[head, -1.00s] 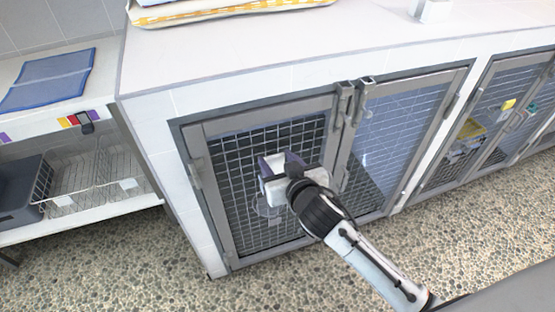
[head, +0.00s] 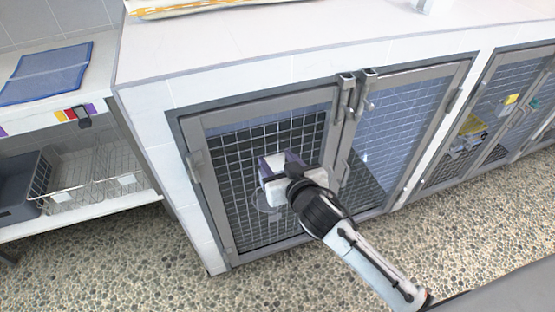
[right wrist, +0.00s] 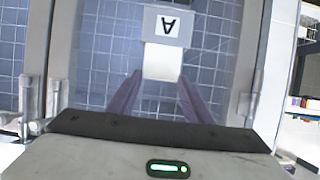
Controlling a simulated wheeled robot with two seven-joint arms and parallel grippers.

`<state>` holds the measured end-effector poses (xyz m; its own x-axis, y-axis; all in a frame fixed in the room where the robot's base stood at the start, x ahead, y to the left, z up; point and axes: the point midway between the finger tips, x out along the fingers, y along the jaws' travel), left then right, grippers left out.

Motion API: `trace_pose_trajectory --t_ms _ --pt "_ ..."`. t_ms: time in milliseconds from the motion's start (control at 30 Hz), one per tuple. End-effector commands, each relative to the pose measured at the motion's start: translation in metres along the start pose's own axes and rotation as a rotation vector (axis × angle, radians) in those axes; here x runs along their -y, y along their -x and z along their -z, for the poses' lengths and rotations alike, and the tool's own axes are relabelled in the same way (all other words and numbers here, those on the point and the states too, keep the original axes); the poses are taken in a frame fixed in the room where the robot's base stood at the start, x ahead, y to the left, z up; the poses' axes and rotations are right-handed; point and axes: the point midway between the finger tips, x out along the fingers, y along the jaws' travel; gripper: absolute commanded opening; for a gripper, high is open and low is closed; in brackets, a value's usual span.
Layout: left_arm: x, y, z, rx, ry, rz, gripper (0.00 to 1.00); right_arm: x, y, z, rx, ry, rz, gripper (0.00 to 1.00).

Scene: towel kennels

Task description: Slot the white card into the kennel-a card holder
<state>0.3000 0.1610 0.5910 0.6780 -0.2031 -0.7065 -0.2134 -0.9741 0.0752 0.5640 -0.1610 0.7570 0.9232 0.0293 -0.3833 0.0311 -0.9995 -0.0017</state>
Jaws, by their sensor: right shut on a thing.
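My right gripper (head: 278,164) is in front of the mesh door of the left kennel (head: 225,190). In the right wrist view its two purple fingers (right wrist: 160,76) are shut on the side edges of a blank white card (right wrist: 163,62). The card's far end meets a pale holder plate marked "A" (right wrist: 168,26), which appears upside down there. I cannot tell whether the card is inside the holder or only against it. My left gripper is not in view.
Metal door latches (head: 352,95) stand out beside the gripper at upper right. A white counter (head: 250,45) runs above the kennels. A shelf with wire baskets (head: 95,180) is at left. The pebbled floor in front is clear.

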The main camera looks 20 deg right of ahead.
Motion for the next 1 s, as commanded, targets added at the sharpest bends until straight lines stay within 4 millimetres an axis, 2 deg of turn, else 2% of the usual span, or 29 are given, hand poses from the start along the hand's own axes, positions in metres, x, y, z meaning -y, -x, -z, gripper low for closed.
trace_pose_trajectory --t_ms 600,633,733,1000 --pt "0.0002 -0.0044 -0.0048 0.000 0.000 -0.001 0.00 0.0001 -0.0033 -0.0079 -0.001 0.000 0.000 0.14" --pt "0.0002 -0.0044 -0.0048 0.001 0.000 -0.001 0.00 0.0001 -0.0033 -0.0079 -0.001 0.000 0.000 0.51" --pt "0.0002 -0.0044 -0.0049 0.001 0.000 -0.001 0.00 0.0002 -0.0033 -0.0079 -0.001 0.000 0.000 0.68" --pt "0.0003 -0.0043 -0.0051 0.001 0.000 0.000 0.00 0.0002 -0.0033 -0.0081 0.000 0.000 0.000 0.68"
